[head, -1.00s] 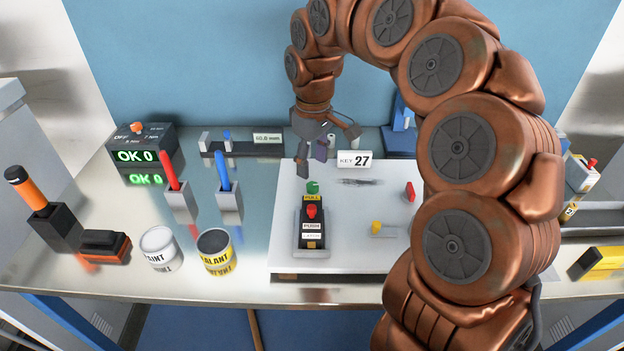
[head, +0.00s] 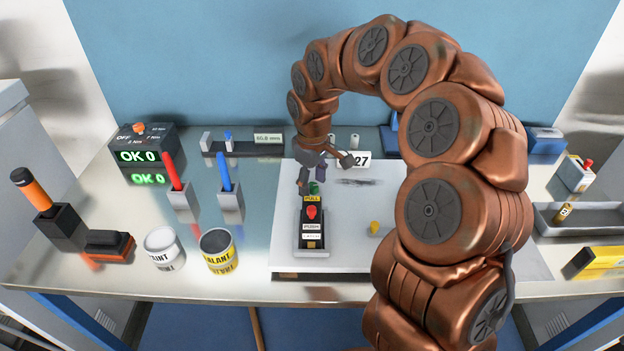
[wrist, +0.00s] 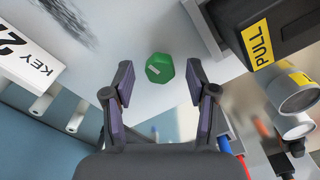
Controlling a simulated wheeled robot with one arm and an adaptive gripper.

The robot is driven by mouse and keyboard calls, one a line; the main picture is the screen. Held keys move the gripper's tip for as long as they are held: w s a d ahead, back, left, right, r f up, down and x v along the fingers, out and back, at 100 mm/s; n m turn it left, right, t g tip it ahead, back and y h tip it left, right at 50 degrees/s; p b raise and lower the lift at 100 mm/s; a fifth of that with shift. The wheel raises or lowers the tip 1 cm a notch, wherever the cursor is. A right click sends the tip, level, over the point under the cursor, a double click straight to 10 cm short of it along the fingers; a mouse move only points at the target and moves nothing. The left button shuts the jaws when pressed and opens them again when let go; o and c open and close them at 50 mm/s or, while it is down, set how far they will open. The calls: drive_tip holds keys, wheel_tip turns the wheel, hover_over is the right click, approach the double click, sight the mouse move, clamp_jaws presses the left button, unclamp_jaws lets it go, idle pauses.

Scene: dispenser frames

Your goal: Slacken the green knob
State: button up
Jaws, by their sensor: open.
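The green knob (head: 314,188) stands on the white board (head: 345,230), just behind the black box with the yellow PULL label. In the wrist view the green knob (wrist: 159,68) lies ahead of my gripper, between the lines of its two fingers and slightly beyond the tips. My gripper (head: 311,178) points down above and just behind the knob in the head view. Its fingers (wrist: 158,82) are spread wide with nothing between them. I cannot tell the exact height gap to the knob.
The black box with a red button (head: 311,212) stands close in front of the knob. A KEY 27 sign (wrist: 25,57) stands beside it. A yellow knob (head: 375,228) is to the right.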

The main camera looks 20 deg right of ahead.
drive_tip(key=shift+f, duration=0.15)
clamp_jaws()
idle(0.4)
